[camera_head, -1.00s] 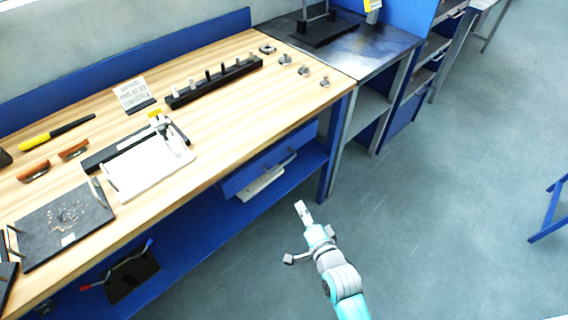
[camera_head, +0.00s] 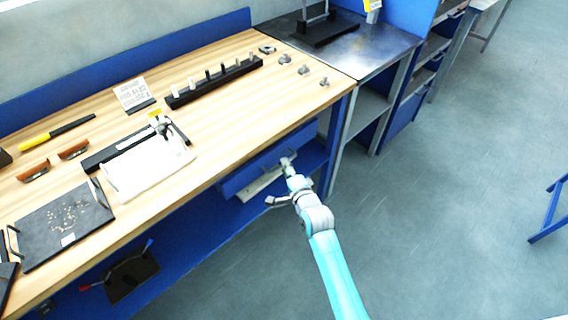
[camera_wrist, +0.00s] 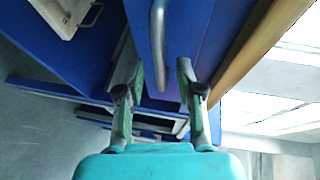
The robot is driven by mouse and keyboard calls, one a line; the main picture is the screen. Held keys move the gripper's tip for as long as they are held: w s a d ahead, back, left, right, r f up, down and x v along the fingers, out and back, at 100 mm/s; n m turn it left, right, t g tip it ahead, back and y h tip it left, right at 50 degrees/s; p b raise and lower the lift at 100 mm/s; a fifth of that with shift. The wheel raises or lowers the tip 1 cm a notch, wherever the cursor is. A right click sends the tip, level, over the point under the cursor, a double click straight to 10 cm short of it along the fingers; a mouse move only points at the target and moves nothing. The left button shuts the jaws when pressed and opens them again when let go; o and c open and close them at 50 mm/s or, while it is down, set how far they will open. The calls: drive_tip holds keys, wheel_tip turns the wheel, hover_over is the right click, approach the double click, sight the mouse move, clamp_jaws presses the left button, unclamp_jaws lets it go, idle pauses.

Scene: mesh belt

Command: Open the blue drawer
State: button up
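The blue drawer (camera_head: 236,182) sits under the right end of the wooden workbench and looks shut. Its metal handle (camera_wrist: 158,45) is a grey bar on the blue front, partly hidden by my gripper in the head view. My gripper (camera_head: 280,181) is at the drawer front, close to the handle. In the wrist view my gripper (camera_wrist: 160,72) is open, its two fingers apart. The handle's bar lies between the finger lines, at or just beyond the tips. I cannot tell whether they touch it.
The workbench top (camera_head: 225,130) overhangs the drawer. A blue bench leg (camera_head: 335,150) stands just right of my gripper. A pale object (camera_head: 258,184) lies beneath the drawer on the blue lower shelf. The floor to the right is clear up to a blue stand (camera_head: 548,215).

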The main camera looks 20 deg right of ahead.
drive_tip(key=shift+w+f, duration=0.25)
drive_tip(key=shift+w, duration=1.05)
clamp_jaws()
